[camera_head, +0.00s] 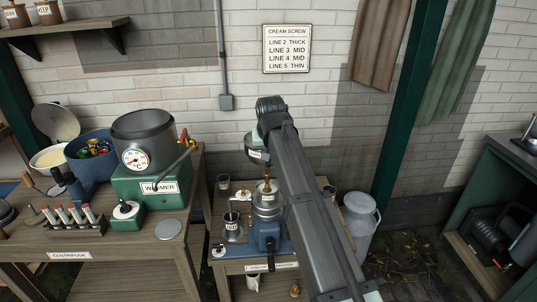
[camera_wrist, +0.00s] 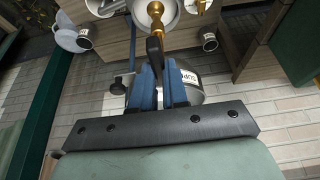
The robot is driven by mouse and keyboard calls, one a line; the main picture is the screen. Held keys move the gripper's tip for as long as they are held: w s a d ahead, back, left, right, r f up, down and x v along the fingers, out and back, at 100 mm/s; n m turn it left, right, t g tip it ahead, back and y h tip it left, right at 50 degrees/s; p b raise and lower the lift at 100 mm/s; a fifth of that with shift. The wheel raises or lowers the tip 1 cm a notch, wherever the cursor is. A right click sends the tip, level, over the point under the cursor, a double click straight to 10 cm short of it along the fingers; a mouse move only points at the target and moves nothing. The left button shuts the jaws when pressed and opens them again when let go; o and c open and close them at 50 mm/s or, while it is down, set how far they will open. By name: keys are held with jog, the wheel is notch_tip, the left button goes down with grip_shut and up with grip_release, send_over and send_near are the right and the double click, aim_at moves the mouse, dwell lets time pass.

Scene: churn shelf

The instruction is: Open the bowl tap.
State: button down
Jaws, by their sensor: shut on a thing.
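The supply bowl (camera_wrist: 196,90), a grey metal bowl with a white label, shows beside my fingers in the wrist view and partly in the head view (camera_head: 256,156), behind my arm. The brass bowl tap (camera_wrist: 156,18) has a dark lever (camera_wrist: 154,47). My gripper (camera_wrist: 157,72) has its blue fingers shut on this lever. In the head view, brass also shows below the bowl (camera_head: 267,185), above the blue and steel separator (camera_head: 267,207). There my fingers are hidden behind my arm, and I cannot tell how far the lever is turned.
The warmer (camera_head: 152,185) and a centrifuge rack (camera_head: 73,220) stand on the left bench. Small cups (camera_head: 232,222) stand beside the separator. A milk can (camera_head: 360,218) stands on the floor at right. The cream screw sign (camera_head: 287,49) hangs on the brick wall.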

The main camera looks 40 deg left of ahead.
dwell(0.5)
jog(key=c, duration=1.1)
grip_release()
jog(key=shift+c, duration=0.2)
jog(key=shift+r, duration=0.15)
jog(key=v, duration=1.3)
jog(key=shift+s+r, duration=0.2)
jog(key=shift+r, duration=0.05)
jog(key=shift+d, duration=0.1)
